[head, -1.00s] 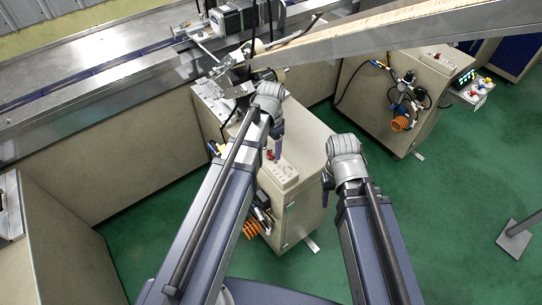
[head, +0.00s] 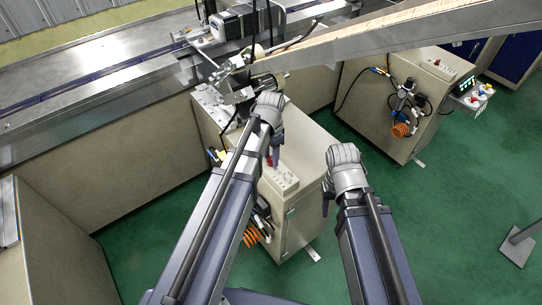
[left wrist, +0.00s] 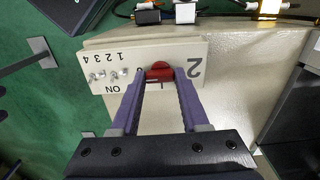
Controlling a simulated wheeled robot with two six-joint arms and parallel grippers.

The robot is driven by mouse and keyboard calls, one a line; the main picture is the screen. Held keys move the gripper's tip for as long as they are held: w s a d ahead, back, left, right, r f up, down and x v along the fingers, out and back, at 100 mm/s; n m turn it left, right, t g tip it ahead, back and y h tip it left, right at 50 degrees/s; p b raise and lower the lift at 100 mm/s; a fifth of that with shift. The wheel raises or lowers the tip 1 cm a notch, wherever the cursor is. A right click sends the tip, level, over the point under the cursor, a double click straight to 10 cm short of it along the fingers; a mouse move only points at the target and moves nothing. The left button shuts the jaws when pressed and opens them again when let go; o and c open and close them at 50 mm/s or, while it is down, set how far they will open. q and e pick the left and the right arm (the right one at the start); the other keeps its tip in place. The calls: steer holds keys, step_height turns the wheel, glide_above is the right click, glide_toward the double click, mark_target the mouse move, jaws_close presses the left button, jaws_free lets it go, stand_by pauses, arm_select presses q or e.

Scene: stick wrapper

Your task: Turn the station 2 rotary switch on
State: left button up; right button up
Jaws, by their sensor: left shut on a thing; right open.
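The station 2 rotary switch is a red knob (left wrist: 160,71) on a cream panel (left wrist: 118,70) marked with a large 2. In the left wrist view my left gripper (left wrist: 159,76) has its two purple fingers on either side of the knob, shut on it. In the head view my left gripper (head: 273,158) reaches down to the panel (head: 283,178) on top of the station cabinet (head: 305,215) and partly hides the knob. My right gripper (head: 327,188) is open and empty, apart from the cabinet on its right side.
A similar cabinet (head: 375,105) with hoses stands at the back right. A slanted metal beam (head: 390,40) crosses above.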

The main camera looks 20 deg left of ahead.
arm_select(q)
jaws_close()
steer(key=n, duration=0.8)
steer(key=shift+n, duration=0.3)
steer(key=n, duration=0.4)
steer(key=shift+n, duration=2.3)
